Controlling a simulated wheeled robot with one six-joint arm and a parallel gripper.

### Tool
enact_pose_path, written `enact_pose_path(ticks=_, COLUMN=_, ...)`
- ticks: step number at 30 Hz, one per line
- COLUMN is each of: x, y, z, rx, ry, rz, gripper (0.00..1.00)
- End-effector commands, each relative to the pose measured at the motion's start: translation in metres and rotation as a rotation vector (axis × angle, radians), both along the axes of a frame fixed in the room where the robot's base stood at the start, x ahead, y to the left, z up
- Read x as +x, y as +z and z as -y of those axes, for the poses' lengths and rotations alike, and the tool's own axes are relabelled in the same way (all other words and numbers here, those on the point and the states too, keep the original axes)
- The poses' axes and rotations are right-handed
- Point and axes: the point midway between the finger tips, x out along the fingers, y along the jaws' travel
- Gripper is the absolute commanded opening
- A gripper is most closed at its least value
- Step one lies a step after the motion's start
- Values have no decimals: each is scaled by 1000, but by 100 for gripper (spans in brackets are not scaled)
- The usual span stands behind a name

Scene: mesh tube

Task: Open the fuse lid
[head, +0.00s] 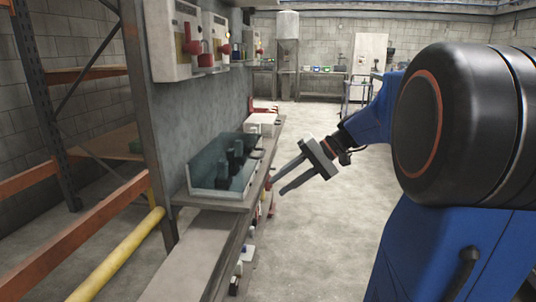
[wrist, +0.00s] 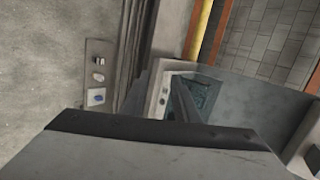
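The fuse box (head: 222,196) sits on the wall-side ledge at centre left in the head view. Its see-through teal lid (head: 212,172) appears to be down over several dark fuses (head: 237,160). In the wrist view the lid (wrist: 205,95) is partly hidden behind a finger, with a pale strip of the box edge (wrist: 163,92) beside it. My gripper (head: 277,186) is open and empty, to the right of the box over the ledge's outer edge. Its fingers point left toward the box and appear apart from it. Its fingers also show in the wrist view (wrist: 157,88).
Wall boxes with red handles (head: 190,40) hang above the ledge. A white box (head: 262,123) stands farther along it. A yellow pipe (head: 118,255) and orange rack beams (head: 85,225) lie at left. A switch panel (wrist: 98,75) shows in the wrist view.

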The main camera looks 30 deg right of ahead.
Motion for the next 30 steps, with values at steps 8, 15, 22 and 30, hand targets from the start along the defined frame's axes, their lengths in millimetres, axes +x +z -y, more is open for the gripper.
enact_pose_path(ticks=8, x=54, y=37, z=106, rx=250, ry=-113, rz=153, gripper=27)
enact_pose_path(ticks=15, x=69, y=55, z=167, rx=356, ry=-166, rz=265, gripper=27)
enact_pose_path(ticks=22, x=75, y=56, z=168, rx=370, ry=-170, rz=284, gripper=27)
enact_pose_path(ticks=30, x=99, y=47, z=133, rx=369, ry=-168, rz=281, gripper=27)
